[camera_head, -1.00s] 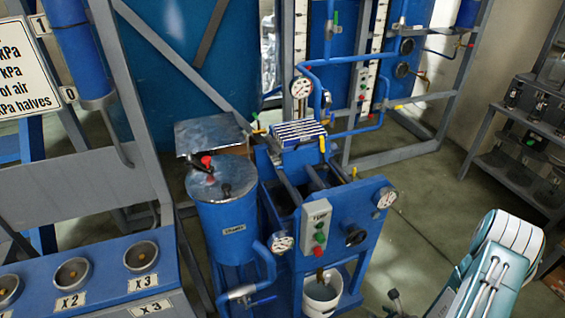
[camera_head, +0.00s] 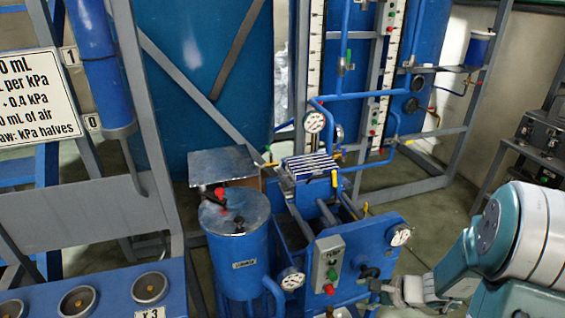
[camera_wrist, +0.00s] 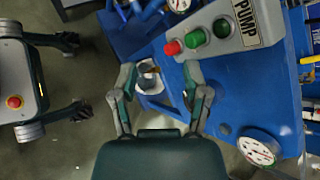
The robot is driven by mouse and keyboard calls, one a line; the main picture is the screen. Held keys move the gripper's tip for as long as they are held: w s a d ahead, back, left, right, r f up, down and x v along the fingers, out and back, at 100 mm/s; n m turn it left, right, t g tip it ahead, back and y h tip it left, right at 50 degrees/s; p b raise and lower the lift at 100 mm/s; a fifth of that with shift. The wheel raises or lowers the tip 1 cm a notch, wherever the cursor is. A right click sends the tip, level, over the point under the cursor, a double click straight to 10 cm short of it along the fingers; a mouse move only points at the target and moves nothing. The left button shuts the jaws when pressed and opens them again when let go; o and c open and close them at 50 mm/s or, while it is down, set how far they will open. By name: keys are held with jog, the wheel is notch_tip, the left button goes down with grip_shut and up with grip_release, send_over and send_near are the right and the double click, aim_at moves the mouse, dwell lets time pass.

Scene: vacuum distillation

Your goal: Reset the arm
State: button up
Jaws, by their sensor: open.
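My arm (camera_head: 500,245) reaches in from the right in the head view. My gripper (camera_head: 395,292) is beside the lower front of the blue pump unit (camera_head: 375,238), right of its grey switch box (camera_head: 328,262). In the wrist view my gripper (camera_wrist: 162,95) is open, with its two fingers apart and nothing held between them. The box marked PUMP (camera_wrist: 240,25) lies beyond the fingers at the top, with a red button and two green ones. A pale container (camera_wrist: 148,75) shows beyond the fingers. Whether the fingers touch the panel I cannot tell.
A blue cylinder with a metal lid (camera_head: 237,212) stands left of the pump unit. Shelves (camera_head: 540,150) stand at right. Open floor (camera_head: 440,195) shows between them.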

jog(key=s+a+r+n+h, duration=0.2)
jog(key=s+r+n+h, duration=0.2)
jog(key=s+r+n, duration=0.4)
jog(key=s+a+r+n+h, duration=0.2)
jog(key=s+r+n+h, duration=0.2)
jog(key=s+r+n, duration=0.5)
notch_tip(320, 180, up, 6)
jog(key=shift+s+a+f, duration=0.15)
jog(key=shift+s+f, duration=0.05)
jog(key=shift+f, duration=0.05)
jog(key=shift+s, duration=0.1)
